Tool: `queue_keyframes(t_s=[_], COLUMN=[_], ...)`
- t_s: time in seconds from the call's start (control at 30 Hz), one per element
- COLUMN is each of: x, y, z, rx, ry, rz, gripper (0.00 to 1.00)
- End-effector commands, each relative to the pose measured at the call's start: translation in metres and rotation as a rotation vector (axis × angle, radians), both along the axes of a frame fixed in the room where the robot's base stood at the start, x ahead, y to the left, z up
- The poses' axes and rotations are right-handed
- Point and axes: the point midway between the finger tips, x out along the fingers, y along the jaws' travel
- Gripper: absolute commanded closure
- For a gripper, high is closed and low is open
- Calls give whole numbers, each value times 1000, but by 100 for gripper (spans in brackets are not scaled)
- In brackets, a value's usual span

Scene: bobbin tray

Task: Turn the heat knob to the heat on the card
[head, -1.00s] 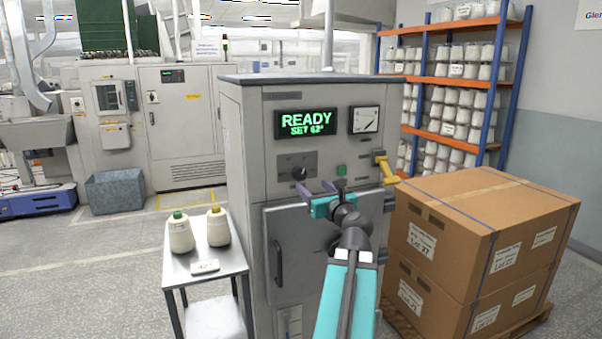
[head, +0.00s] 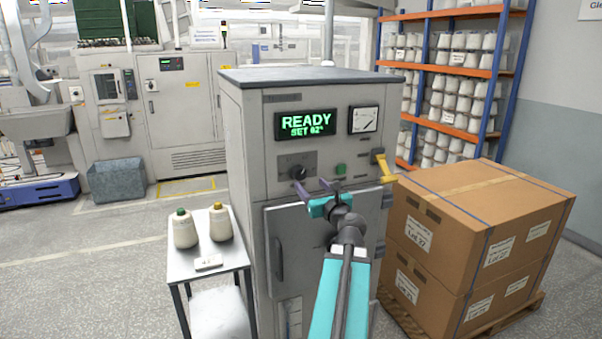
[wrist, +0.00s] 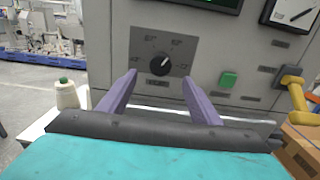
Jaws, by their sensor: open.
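The heat knob (head: 298,173) is a black round knob on a dark grey plate on the front of the grey cabinet. In the wrist view the knob (wrist: 160,67) has a pale pointer mark toward its upper right; the marks around it are too small to read. My gripper (head: 328,186) is open and empty. In the wrist view its purple fingers (wrist: 158,88) lie below and either side of the knob, apart from it. The display (head: 304,124) reads READY and SET 62° in green. A small white card (head: 208,262) lies on the side table; its writing is too small to read.
A green button (head: 341,169) and a yellow lever (head: 382,168) sit right of the knob, a gauge (head: 364,120) above. The side table (head: 180,270) holds two cones of yarn. Strapped cartons (head: 470,235) stand close on the right. Open floor lies at left.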

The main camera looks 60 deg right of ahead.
Motion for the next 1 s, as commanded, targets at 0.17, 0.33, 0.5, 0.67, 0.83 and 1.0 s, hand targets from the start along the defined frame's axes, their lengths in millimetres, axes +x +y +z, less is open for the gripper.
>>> queue_keyframes(t_s=[0.17, 0.33, 0.5, 0.67, 0.83, 1.0], x=[2, 4, 6, 15, 29, 43], y=[-1, -2, -4, -11, -22, -31], z=[3, 2, 1, 0, 0, 0], rx=[2, 3, 4, 3, 5, 4], ry=[1, 2, 3, 4, 3, 3], rz=[-1, -2, -5, -5, -6, -5], gripper=[42, 42, 42, 42, 42, 42])
